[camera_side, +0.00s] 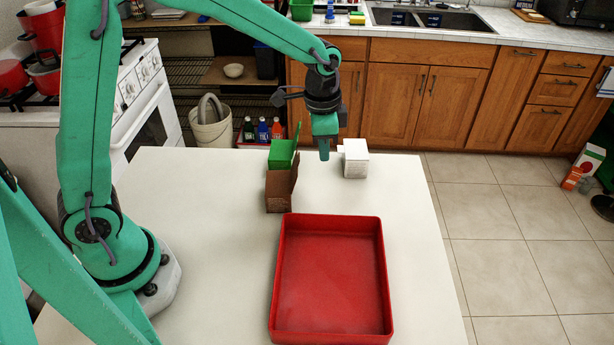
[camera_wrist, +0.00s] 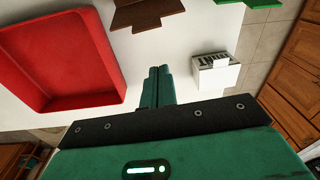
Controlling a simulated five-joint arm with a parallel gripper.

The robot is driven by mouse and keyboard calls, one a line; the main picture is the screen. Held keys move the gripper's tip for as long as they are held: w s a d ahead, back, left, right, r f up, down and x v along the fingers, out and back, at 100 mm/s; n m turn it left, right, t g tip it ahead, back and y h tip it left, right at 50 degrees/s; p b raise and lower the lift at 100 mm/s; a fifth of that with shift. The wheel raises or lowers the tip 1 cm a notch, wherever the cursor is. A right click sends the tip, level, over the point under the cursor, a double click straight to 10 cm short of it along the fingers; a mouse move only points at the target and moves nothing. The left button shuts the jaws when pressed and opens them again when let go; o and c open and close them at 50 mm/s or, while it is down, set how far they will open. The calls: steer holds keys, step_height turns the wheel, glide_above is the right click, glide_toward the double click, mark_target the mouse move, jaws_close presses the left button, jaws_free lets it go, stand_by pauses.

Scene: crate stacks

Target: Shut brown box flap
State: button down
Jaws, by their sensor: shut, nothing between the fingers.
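The brown box (camera_side: 279,192) stands on the white table behind the red tray. Its flap (camera_side: 295,168) stands raised along the box's right side, so the box is open. In the wrist view the brown box (camera_wrist: 148,14) is at the top edge, partly cut off. My gripper (camera_side: 324,157) points down, shut and empty, to the right of the brown box and apart from it. Its closed fingers (camera_wrist: 158,86) show in the middle of the wrist view. How high the fingertips are above the table is hard to tell.
A green box (camera_side: 280,156) with a raised flap stands just behind the brown one. A white box (camera_side: 355,163) stands right of my gripper, its flap sticking out. A red tray (camera_side: 382,270) fills the front middle. The table's left part is clear.

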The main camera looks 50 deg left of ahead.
mark_target(295, 169)
steer(key=shift+s+a+f, duration=0.2)
steer(key=shift+s+a, duration=1)
steer(key=shift+s, duration=0.25)
